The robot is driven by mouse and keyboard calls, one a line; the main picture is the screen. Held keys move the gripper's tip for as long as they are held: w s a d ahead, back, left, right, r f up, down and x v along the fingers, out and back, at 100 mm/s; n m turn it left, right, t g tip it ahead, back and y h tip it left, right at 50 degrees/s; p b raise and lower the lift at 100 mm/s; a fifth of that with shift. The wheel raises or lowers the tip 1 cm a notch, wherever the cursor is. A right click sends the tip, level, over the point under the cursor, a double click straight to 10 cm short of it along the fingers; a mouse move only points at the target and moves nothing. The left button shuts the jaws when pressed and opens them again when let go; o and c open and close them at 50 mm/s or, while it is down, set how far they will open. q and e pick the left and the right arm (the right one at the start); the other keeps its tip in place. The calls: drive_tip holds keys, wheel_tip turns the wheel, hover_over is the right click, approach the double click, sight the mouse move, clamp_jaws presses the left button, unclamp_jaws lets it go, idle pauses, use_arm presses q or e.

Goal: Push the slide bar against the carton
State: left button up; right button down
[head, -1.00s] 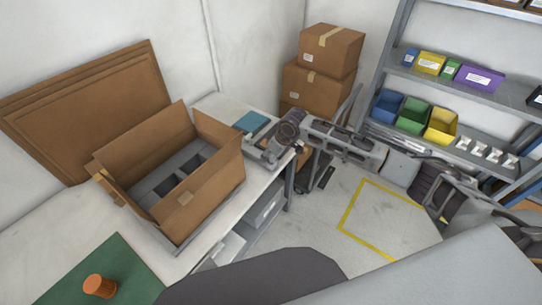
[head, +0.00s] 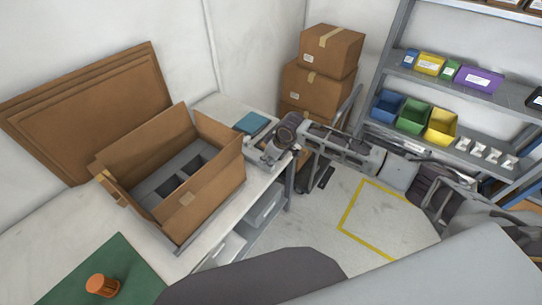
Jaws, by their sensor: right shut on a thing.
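The open brown carton (head: 215,190) stands on the white bench with its flaps up and a grey insert (head: 165,180) with dark recesses inside. My right gripper (head: 262,154) reaches in from the right, low over the bench just beyond the carton's right end. It is shut on a grey part that looks like the slide bar (head: 256,136). The gripper hides much of that bar. I cannot tell whether the bar touches the carton. My left gripper is not in view.
A blue pad (head: 251,122) lies behind the right gripper. A green mat (head: 95,268) with an orange knob-like piece (head: 102,285) is at the near left. Flat cardboard (head: 90,110) leans on the wall. Stacked boxes (head: 318,85) and a bin shelf (head: 440,100) stand behind.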

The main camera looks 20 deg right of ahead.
drive_tip(key=shift+s+a+p, duration=0.4)
drive_tip(key=shift+s+a, duration=0.15)
drive_tip(key=shift+a, duration=0.05)
drive_tip(key=shift+s+a+p, duration=0.8)
drive_tip(key=shift+a+p, duration=0.05)
drive_tip(key=shift+a, duration=0.2)
drive_tip(key=shift+s+a+p, duration=0.75)
drive_tip(key=shift+a+p, duration=0.05)
drive_tip(key=shift+a, duration=0.2)
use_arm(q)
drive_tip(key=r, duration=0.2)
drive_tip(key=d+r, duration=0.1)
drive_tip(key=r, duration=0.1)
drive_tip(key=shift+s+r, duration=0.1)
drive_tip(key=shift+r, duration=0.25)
use_arm(e)
drive_tip(key=shift+s+a+f, duration=0.1)
drive_tip(key=shift+s+a, duration=0.1)
drive_tip(key=shift+a, duration=0.05)
drive_tip(key=c, duration=1.2)
unclamp_jaws()
drive_tip(key=shift+c, duration=0.2)
drive_tip(key=shift+o, duration=0.2)
drive_tip(key=shift+a, duration=0.1)
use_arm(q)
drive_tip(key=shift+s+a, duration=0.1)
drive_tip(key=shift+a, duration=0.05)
